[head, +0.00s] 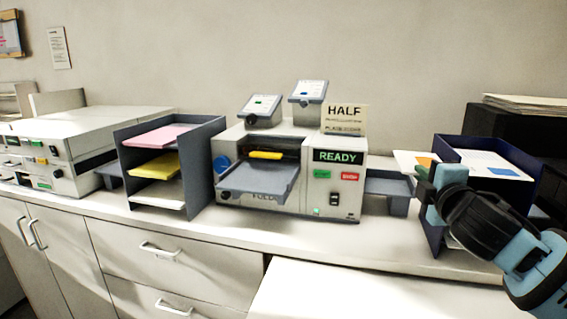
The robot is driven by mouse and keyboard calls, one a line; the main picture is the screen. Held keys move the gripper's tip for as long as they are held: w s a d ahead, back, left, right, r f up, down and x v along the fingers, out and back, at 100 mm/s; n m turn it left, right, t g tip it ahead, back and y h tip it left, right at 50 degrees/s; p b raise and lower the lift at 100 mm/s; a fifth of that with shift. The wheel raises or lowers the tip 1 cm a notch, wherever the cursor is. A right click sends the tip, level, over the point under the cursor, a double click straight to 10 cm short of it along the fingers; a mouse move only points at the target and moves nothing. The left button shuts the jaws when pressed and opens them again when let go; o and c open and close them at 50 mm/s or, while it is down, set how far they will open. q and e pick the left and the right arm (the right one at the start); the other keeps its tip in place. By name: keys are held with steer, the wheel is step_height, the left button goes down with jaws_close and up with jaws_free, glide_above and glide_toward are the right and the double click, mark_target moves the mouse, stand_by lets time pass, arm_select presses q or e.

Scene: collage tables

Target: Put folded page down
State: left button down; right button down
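A small white page (404,158) with an orange and a green patch shows in the head view at the fingertips of my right gripper (424,180). The gripper appears shut on it, though the fingers hide part of the page. The page is level and sticks out to the left of a navy tray stand (520,165), near its top. A white sheet (478,158) with a blue patch lies on that stand's top. My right arm covers the stand's front. My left gripper is not in view.
A folding machine (290,165) with a READY sign (338,156) stands mid-counter, with a grey side tray (388,186) on its right. A paper rack (205,165) holds pink, yellow and white sheets. The white table top (370,292) in front is clear.

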steer(key=s+a+f, duration=0.3)
steer(key=s+f, duration=0.5)
steer(key=f, duration=0.2)
steer(key=s+a+f, duration=0.4)
steer(key=s+f, duration=0.5)
steer(key=f, duration=0.1)
steer(key=shift+s+a+f, duration=0.15)
steer(key=shift+s+f, duration=0.1)
steer(key=shift+f, duration=0.15)
stand_by(0.8)
